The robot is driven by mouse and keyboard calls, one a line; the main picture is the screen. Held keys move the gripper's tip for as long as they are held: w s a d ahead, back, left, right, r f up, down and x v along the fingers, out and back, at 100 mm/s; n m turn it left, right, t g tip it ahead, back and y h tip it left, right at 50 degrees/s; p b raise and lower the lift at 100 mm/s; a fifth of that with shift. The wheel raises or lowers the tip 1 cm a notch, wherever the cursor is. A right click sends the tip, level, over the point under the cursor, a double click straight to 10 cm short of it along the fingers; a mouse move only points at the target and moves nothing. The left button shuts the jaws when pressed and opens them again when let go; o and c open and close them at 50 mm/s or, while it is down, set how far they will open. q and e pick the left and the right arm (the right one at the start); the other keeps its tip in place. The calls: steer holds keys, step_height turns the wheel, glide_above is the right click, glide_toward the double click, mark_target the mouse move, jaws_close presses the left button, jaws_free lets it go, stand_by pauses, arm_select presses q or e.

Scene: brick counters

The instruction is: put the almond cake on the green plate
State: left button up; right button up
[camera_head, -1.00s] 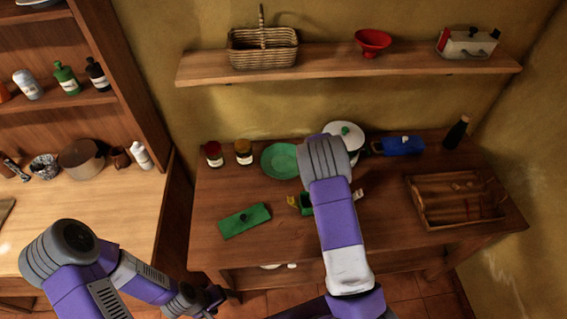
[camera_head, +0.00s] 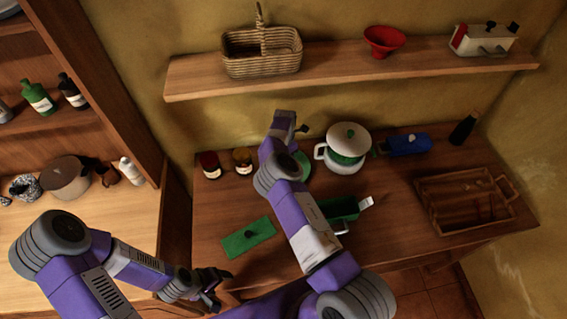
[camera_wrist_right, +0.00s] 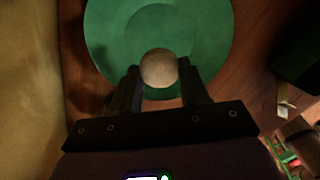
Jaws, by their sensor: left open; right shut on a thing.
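The almond cake (camera_wrist_right: 159,68), a small round beige piece, is between the fingertips of my right gripper (camera_wrist_right: 160,80) in the right wrist view. My right gripper is shut on it. The green plate (camera_wrist_right: 205,25) lies behind the cake in that view, and the cake overlaps its lower part; I cannot tell the gap in height. In the head view my right arm hides most of the green plate (camera_head: 304,165) and the cake is not visible. My left gripper (camera_head: 214,289) is open and empty, low at the left, off the table's front edge.
A white pot (camera_head: 343,162) stands just right of the plate. Two jars (camera_head: 243,160) (camera_head: 210,165) stand to its left. A green dish (camera_head: 342,210), a flat green lid (camera_head: 248,237), a blue container (camera_head: 408,145), a dark bottle (camera_head: 464,129) and a wooden tray (camera_head: 465,215) share the table.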

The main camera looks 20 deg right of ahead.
step_height(320, 180, down, 2)
steer(key=shift+w+f, duration=0.15)
step_height(320, 180, down, 3)
steer(key=shift+f, duration=0.5)
steer(key=shift+f, duration=0.1)
steer(key=o, duration=1)
steer(key=shift+o, duration=0.2)
step_height(320, 180, up, 12)
steer(key=shift+r, duration=0.15)
